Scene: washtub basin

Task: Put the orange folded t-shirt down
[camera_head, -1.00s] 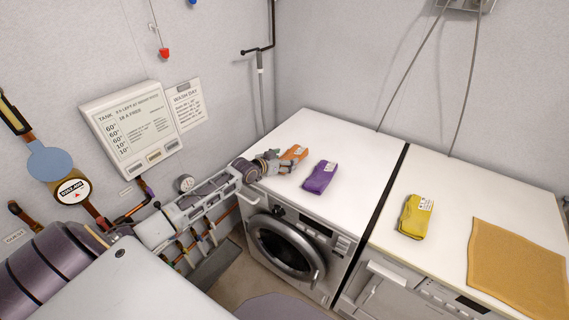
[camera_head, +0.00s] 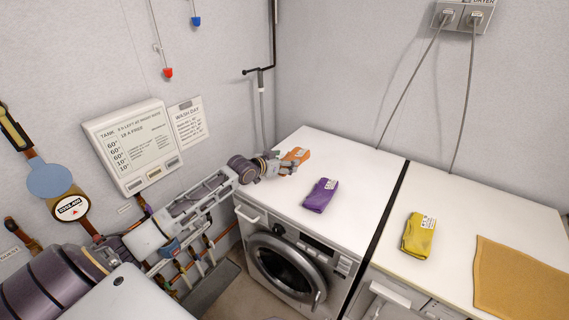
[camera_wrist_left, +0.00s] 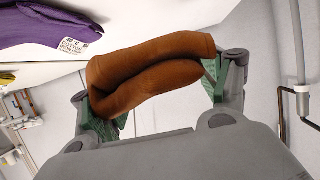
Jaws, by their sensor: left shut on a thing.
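The orange folded t-shirt (camera_head: 297,155) is at the left end of the washer's white top in the head view. My left gripper (camera_head: 287,166) is shut on it. In the left wrist view the folded orange t-shirt (camera_wrist_left: 150,72) sits between the two fingers of my left gripper (camera_wrist_left: 160,90). I cannot tell whether the shirt touches the white top. My right gripper is not in view.
A purple folded garment (camera_head: 320,195) lies on the washer top (camera_head: 350,165), right of the orange one. A yellow folded garment (camera_head: 418,236) and a tan mat (camera_head: 520,280) lie on the right-hand machine. The washer's back area is clear.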

